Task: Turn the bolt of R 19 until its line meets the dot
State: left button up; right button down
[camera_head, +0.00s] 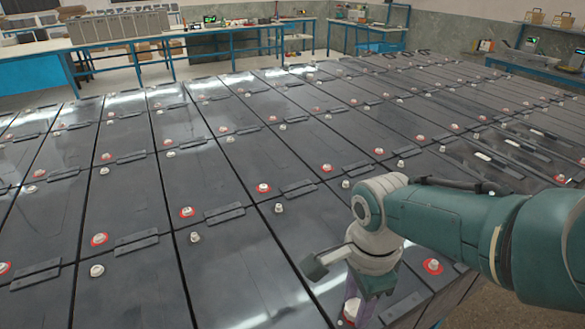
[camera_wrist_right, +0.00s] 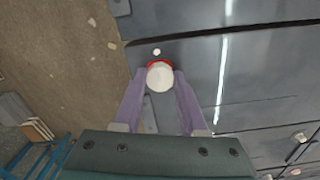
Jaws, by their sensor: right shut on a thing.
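A white bolt with a red ring at its base (camera_wrist_right: 160,76) is between the purple fingers of my right gripper (camera_wrist_right: 159,84) in the right wrist view. The gripper is shut on it. A small white dot (camera_wrist_right: 156,51) lies on the dark battery top just beyond the red ring. In the head view, my right gripper (camera_head: 353,307) points down at the lower edge, and the bolt's white head (camera_head: 351,307) shows partly between its fingers. I cannot make out a line on the bolt, and no R 19 label is readable. My left gripper is not in view.
Rows of dark batteries (camera_head: 243,287) fill the floor area, with white bolts, some on red rings, such as one nearby (camera_head: 432,266). Black bars (camera_head: 224,213) lie beside them. Blue-legged benches (camera_head: 172,35) stand behind. Brown floor (camera_wrist_right: 50,70) lies beside the battery edge.

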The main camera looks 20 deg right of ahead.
aim_at(356, 307)
dwell(0.4)
jog(key=shift+c, duration=2.3)
grip_release()
notch_tip(356, 307, up, 9)
jog(key=p, duration=0.6)
jog(key=shift+f, duration=0.1)
jog(key=shift+d+r+p, duration=0.1)
jog(key=shift+r+p, duration=0.35)
jog(key=shift+r, duration=0.15)
